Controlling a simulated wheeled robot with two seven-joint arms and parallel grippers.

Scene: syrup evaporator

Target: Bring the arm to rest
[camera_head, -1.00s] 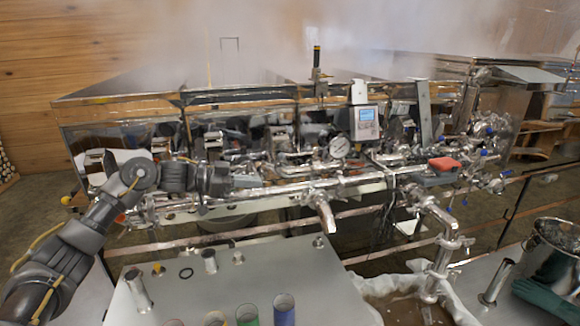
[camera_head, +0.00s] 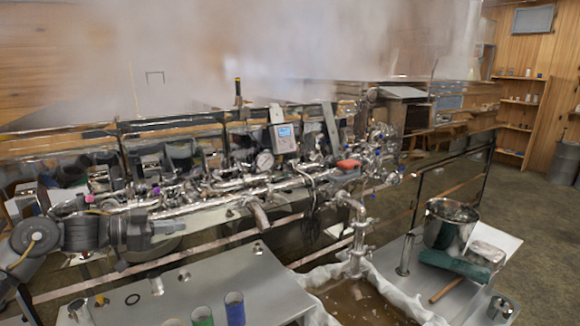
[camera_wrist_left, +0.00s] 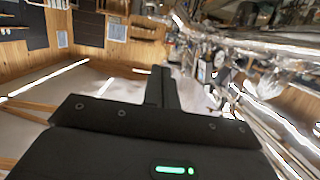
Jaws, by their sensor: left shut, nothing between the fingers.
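My left arm comes in at the lower left of the head view. Its dark gripper (camera_head: 150,226) points right, in front of the evaporator's pipes and above the metal table. In the left wrist view the black fingers (camera_wrist_left: 162,86) are together and hold nothing. My right gripper is not in view.
The steaming evaporator (camera_head: 85,150) with its pipes, pressure gauge (camera_head: 265,160) and display box (camera_head: 284,137) lies beyond the gripper. The metal table (camera_head: 215,275) in front bears a green cup (camera_head: 202,316) and a blue cup (camera_head: 235,308). A steel pot (camera_head: 447,228) stands at right. Open floor lies farther right.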

